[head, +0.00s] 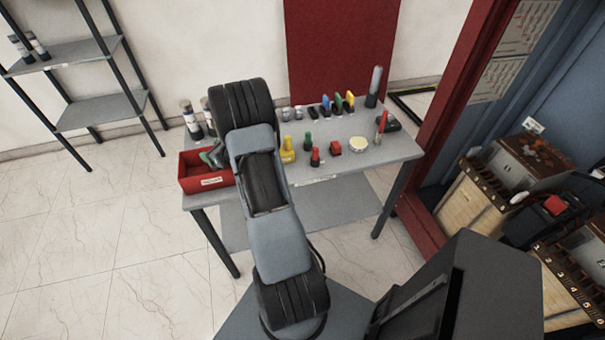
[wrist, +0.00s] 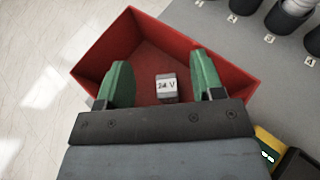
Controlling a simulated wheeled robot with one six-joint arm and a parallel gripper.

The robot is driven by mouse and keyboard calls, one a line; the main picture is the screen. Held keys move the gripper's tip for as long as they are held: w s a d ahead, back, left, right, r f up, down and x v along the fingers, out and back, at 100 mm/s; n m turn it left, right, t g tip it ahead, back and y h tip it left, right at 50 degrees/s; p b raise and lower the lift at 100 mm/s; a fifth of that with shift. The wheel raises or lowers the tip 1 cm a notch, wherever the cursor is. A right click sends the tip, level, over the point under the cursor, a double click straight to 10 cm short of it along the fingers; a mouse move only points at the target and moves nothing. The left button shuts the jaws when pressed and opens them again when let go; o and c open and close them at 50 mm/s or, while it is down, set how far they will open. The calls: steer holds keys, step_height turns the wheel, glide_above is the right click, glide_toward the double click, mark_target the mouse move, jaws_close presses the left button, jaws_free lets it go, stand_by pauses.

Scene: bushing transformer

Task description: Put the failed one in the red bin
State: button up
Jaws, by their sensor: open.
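The red bin (head: 205,182) stands at the left end of the grey table in the head view. In the wrist view the bin (wrist: 108,45) fills the middle of the picture. A small grey block with a white label reading about "24 V" (wrist: 167,87) appears inside the bin, on its floor. My gripper (wrist: 162,65) has its green fingers spread apart over the bin, with gaps on both sides of the block. In the head view my gripper (head: 213,155) shows only partly at the bin, and the block is hidden there.
The table (head: 352,178) holds a row of small parts, with yellow (head: 287,153), green (head: 308,140) and red (head: 316,157) items. Dark-based cylinders (head: 191,120) stand behind the bin. Numbered labels (wrist: 270,39) mark parts near the bin. A shelf (head: 95,105) stands at left.

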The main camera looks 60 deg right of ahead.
steer(key=b+v, duration=0.1)
steer(key=v, duration=1.1)
steer(key=shift+s, duration=0.1)
